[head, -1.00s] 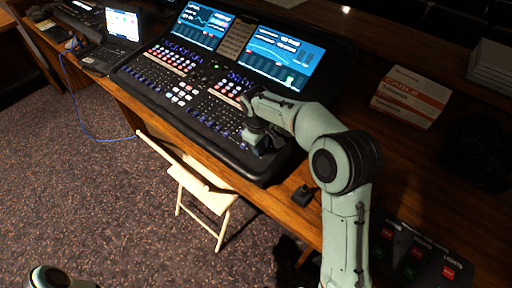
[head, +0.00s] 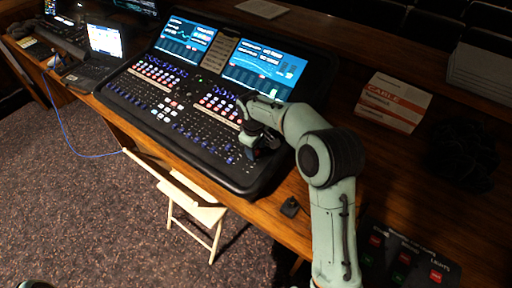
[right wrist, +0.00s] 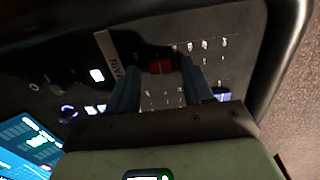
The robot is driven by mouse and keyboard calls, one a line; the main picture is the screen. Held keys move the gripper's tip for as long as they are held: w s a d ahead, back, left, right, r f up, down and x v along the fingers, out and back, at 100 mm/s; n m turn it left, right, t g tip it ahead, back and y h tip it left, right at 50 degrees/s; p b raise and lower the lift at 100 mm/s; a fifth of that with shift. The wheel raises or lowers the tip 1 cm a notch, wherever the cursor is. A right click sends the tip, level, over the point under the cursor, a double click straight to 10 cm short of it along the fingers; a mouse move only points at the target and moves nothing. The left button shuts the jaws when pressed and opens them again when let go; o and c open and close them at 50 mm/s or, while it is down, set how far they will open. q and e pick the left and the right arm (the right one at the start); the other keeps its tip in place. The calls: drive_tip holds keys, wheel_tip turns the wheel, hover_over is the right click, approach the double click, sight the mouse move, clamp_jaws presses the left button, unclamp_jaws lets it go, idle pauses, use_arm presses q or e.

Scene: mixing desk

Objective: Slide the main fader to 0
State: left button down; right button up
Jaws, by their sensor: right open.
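The mixing desk (head: 190,140) lies on the wooden table, with many small faders and buttons and two lit screens. My left gripper is out of view.
A laptop (head: 103,45) stands left of the desk. A cable box (head: 393,102) and a lights panel (head: 408,258) are on the right. A small black object (head: 290,206) lies near the table edge. A folding chair (head: 195,205) stands in front.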

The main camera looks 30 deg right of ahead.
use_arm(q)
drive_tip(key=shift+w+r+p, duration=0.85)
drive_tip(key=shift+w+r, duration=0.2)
use_arm(e)
wheel_tip(320, 180, up, 13)
drive_tip(key=a, duration=0.1)
drive_tip(key=shift+s+a+r, duration=0.15)
drive_tip(key=shift+s, duration=0.1)
